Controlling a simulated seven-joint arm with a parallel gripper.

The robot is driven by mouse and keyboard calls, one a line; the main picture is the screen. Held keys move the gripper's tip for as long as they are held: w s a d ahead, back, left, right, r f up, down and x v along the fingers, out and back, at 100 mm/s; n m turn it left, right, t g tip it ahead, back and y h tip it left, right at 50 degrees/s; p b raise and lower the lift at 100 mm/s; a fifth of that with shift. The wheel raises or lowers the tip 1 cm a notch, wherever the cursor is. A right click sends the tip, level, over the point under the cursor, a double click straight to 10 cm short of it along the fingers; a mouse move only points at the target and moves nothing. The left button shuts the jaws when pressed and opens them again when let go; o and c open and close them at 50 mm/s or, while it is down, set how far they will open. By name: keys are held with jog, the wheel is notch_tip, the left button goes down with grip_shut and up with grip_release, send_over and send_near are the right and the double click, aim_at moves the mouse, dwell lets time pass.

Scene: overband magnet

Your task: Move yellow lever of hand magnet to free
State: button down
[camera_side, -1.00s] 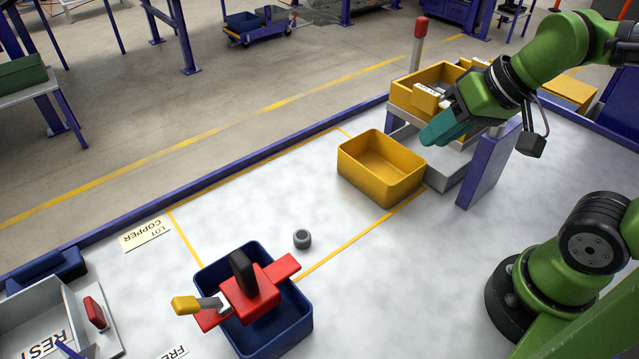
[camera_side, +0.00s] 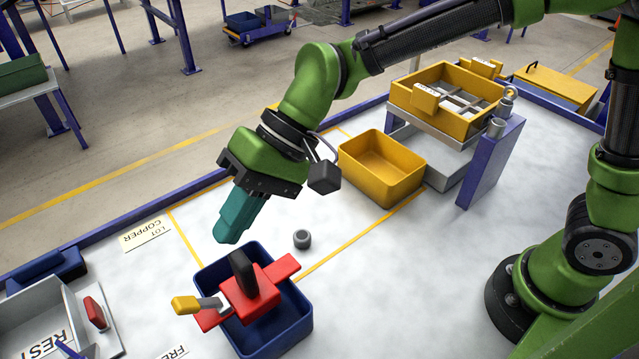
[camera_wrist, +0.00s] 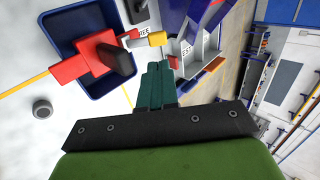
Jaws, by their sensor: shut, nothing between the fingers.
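The hand magnet (camera_side: 252,291) is red with a black upright handle (camera_side: 243,271) and rests across the blue bin (camera_side: 303,328). Its yellow lever (camera_side: 186,305) sticks out at the left on a grey stem, beyond the bin's edge. In the wrist view the yellow lever (camera_wrist: 157,39) shows just beyond my fingertips, with the red magnet body (camera_wrist: 85,60) to its left. My gripper (camera_side: 226,238) has teal fingers, is shut and empty, and hangs above and behind the magnet, apart from it. It also shows in the wrist view (camera_wrist: 158,66).
A small grey cylinder (camera_side: 302,239) lies near the blue bin. A yellow bin (camera_side: 382,168) stands behind, beside a raised yellow tray (camera_side: 447,98) and a purple post (camera_side: 490,163). A grey tray (camera_side: 40,310) with a red-handled piece stands at left. A partly hidden "FREE" label (camera_side: 172,352) lies in front.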

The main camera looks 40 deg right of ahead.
aim_at(185, 303)
jog(key=x, duration=1)
jog(key=shift+a, duration=0.15)
jog(key=shift+s+a+f+h, duration=0.1)
jog(key=shift+a+f+h, duration=0.1)
jog(key=shift+a+h, duration=0.4)
jog(key=shift+a+f+h, duration=0.15)
jog(key=shift+a+h, duration=0.2)
jog(key=shift+h, duration=0.55)
jog(key=shift+f, duration=0.15)
jog(key=shift+a+f, duration=0.75)
jog(key=shift+a, duration=0.15)
jog(key=shift+d, duration=0.1)
jog(key=shift+d+r, duration=0.15)
jog(key=shift+d, duration=0.5)
notch_tip(185, 303, up, 14)
jog(key=d, duration=0.1)
jog(key=shift+d, duration=0.15)
